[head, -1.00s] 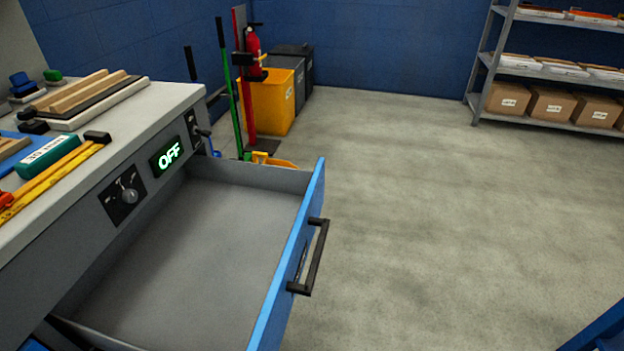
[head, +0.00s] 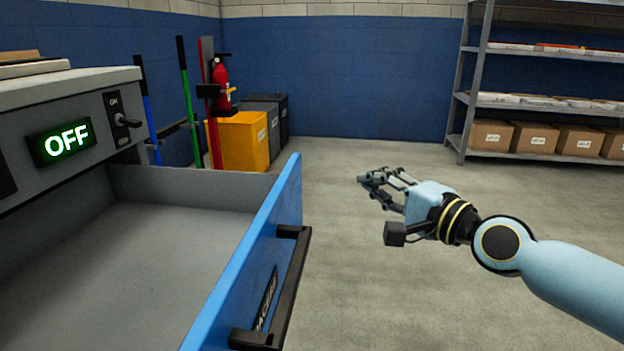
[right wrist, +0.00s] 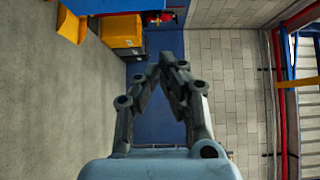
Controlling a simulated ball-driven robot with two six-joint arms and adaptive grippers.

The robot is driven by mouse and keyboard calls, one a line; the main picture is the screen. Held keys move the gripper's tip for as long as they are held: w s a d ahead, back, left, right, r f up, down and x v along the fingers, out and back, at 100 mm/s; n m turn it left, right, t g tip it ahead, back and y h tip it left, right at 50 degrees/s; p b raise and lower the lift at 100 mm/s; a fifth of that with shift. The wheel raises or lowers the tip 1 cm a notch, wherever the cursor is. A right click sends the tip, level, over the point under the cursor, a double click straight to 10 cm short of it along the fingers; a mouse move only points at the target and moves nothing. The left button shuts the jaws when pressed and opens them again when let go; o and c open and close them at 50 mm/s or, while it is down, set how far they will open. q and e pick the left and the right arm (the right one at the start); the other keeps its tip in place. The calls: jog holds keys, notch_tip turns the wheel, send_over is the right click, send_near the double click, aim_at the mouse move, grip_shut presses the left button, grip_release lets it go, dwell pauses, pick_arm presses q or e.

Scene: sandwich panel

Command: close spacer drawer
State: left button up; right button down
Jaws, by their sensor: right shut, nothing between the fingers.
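The spacer drawer (head: 200,216) is pulled out from the workbench at the left of the head view, and its grey inside looks empty. Its blue front panel (head: 262,238) carries a black handle (head: 284,290) and a label that is partly hidden. My right gripper (head: 364,180) is to the right of the drawer front, over open floor, and does not touch it. Its fingers also show in the right wrist view (right wrist: 165,62), closed together at the tips with nothing between them. My left gripper is out of view.
The workbench (head: 60,92) has a green OFF display (head: 60,142) and a switch (head: 122,118). A shelf (head: 545,100) with boxes is at back right. The floor between is clear.

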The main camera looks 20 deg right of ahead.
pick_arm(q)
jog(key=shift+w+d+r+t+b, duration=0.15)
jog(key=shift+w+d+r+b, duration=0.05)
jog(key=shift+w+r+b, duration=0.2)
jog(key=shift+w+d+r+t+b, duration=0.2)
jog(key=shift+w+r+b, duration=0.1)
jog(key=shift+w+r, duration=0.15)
pick_arm(e)
jog(key=w+a, duration=0.5)
jog(key=w, duration=0.6)
jog(key=shift+w, duration=0.3)
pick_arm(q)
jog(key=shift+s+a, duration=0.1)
pick_arm(e)
jog(key=shift+a, duration=0.1)
